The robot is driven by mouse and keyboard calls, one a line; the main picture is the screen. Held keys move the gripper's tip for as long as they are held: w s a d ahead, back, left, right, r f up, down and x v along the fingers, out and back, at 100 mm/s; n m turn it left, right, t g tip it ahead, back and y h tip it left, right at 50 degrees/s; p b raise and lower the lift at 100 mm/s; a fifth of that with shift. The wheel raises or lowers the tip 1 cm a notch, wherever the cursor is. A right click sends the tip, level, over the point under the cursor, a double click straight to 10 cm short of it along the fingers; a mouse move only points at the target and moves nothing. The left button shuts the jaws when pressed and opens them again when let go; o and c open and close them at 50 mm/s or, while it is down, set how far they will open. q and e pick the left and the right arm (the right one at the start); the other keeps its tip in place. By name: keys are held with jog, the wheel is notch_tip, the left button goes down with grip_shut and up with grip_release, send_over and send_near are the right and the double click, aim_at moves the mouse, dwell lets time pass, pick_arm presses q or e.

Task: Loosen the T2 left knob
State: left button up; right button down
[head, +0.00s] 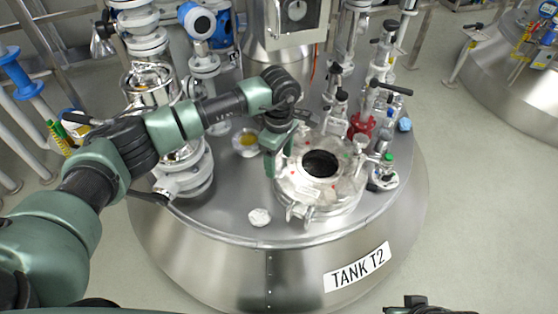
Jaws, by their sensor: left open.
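Tank T2 (232,222) stands in front of me in the head view, with its label on the front. On its top is a round manway (345,196) with a dark open hole and clamp fittings around its rim. My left gripper (279,162) points down at the left edge of the manway, its jaws open. The left knob cannot be made out clearly; the gripper covers that part of the rim. Part of my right gripper (420,305) shows at the bottom edge; its jaws cannot be judged.
A yellow-centred sight glass (247,141) lies left of the gripper, and a crumpled white item (259,217) in front. A red valve (361,126) and pipes crowd the right. A tall pipe stack (150,85) stands behind my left arm. The tank's front left top is mostly clear.

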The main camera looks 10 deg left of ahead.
pick_arm(q)
jog(key=shift+f, duration=0.3)
jog(key=shift+c, duration=0.3)
jog(key=c, duration=1.3)
